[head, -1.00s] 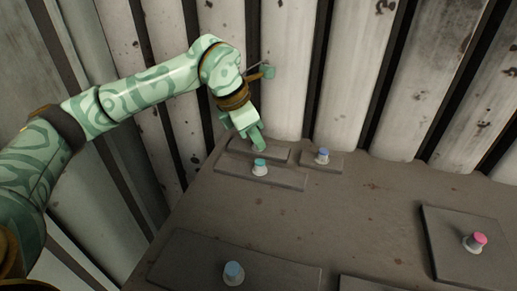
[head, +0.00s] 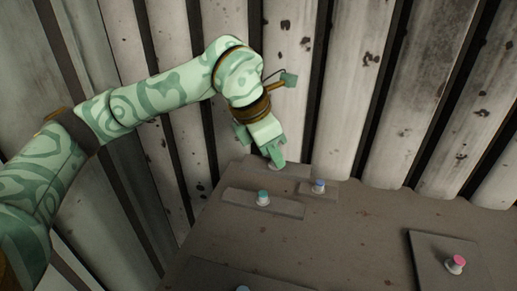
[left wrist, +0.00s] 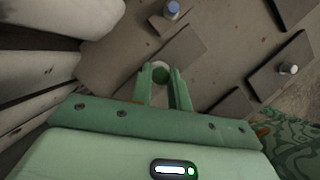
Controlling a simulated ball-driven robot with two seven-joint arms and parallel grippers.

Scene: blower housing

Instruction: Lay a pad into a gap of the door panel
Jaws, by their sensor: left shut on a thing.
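My left gripper (head: 277,162) is at the far left corner of a brown flat surface (head: 340,235). It is shut on a knob (left wrist: 160,72) with a pale rim and a green middle, between its fingers in the left wrist view. A thin grey pad (head: 296,171) shows beside the fingertips, partly hidden by them. It appears to belong to the held knob; whether it touches the surface, I cannot tell. I cannot make out which part is the door panel or where a gap lies. My right gripper is not in view.
Nearby are a pad with a teal knob (head: 263,197) and one with a blue knob (head: 318,186). A pad with a pink knob (head: 455,263) lies at right. A ribbed, stained metal wall (head: 340,80) rises behind. The surface's middle is clear.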

